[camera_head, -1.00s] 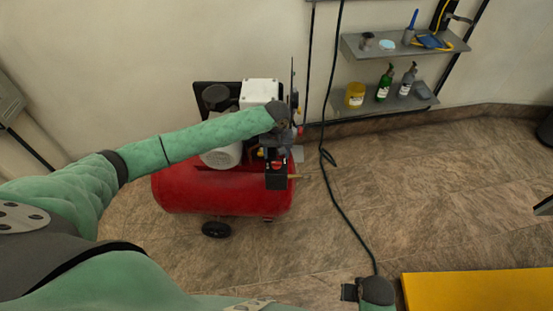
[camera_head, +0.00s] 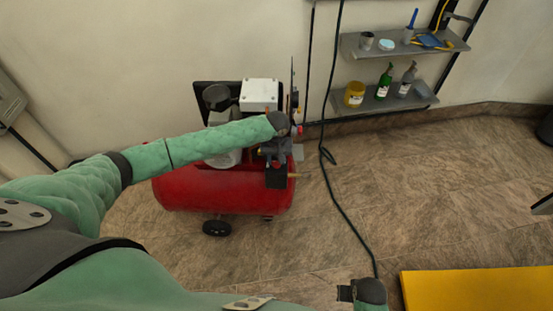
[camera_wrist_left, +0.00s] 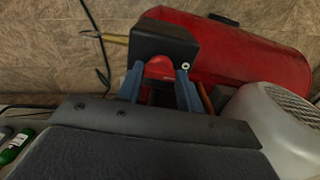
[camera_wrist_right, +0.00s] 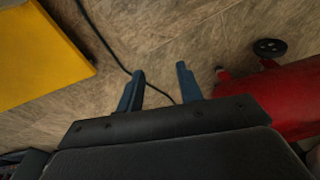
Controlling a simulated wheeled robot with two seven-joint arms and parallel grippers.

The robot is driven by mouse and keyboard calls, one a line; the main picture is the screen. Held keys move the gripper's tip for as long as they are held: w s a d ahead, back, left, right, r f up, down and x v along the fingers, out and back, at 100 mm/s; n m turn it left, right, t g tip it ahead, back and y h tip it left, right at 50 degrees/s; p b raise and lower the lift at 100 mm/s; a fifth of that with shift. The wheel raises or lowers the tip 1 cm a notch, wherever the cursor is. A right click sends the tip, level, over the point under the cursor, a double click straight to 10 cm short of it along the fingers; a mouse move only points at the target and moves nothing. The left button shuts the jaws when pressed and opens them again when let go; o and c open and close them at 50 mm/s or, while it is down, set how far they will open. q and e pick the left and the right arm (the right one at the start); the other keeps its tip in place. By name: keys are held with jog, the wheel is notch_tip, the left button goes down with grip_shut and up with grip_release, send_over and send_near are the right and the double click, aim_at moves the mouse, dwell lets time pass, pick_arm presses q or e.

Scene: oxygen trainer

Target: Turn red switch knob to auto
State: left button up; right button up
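The red switch knob (camera_wrist_left: 159,67) shows in the left wrist view on top of a black switch box (camera_wrist_left: 165,42), which also shows in the head view (camera_head: 277,178) at the right end of the red compressor (camera_head: 220,190). My left gripper (camera_wrist_left: 159,75) is over the box with its two blue fingers apart, one on each side of the knob. I cannot tell whether the fingers touch it. The knob's pointer and the auto mark are hidden.
A black cable (camera_head: 335,190) hangs down and runs along the floor right of the compressor. A yellow surface (camera_head: 475,290) is at the lower right. Wall shelves (camera_head: 385,102) hold bottles and a yellow jar. A brass fitting (camera_wrist_left: 116,39) sticks out of the switch box.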

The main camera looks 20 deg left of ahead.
pick_arm(q)
jog(key=m+p, duration=0.3)
jog(key=m, duration=0.1)
jog(key=shift+r+p, duration=0.15)
jog(key=shift+p, duration=0.25)
jog(key=m+p, duration=0.2)
jog(key=m, duration=0.3)
jog(key=shift+m, duration=0.4)
jog(key=m+p, duration=0.1)
jog(key=m, duration=0.2)
jog(key=shift+m, duration=1.2)
jog(key=shift+m+p, duration=0.3)
jog(key=shift+m, duration=0.9)
pick_arm(e)
jog(key=s+d+f, duration=0.2)
jog(key=f, duration=0.9)
jog(key=s+d+f, duration=0.2)
jog(key=s+f, duration=0.1)
jog(key=f, duration=0.8)
jog(key=shift+d+t+h, duration=0.3)
jog(key=shift+d, duration=0.05)
pick_arm(q)
jog(key=shift+m, duration=0.3)
pick_arm(e)
jog(key=shift+f, duration=0.15)
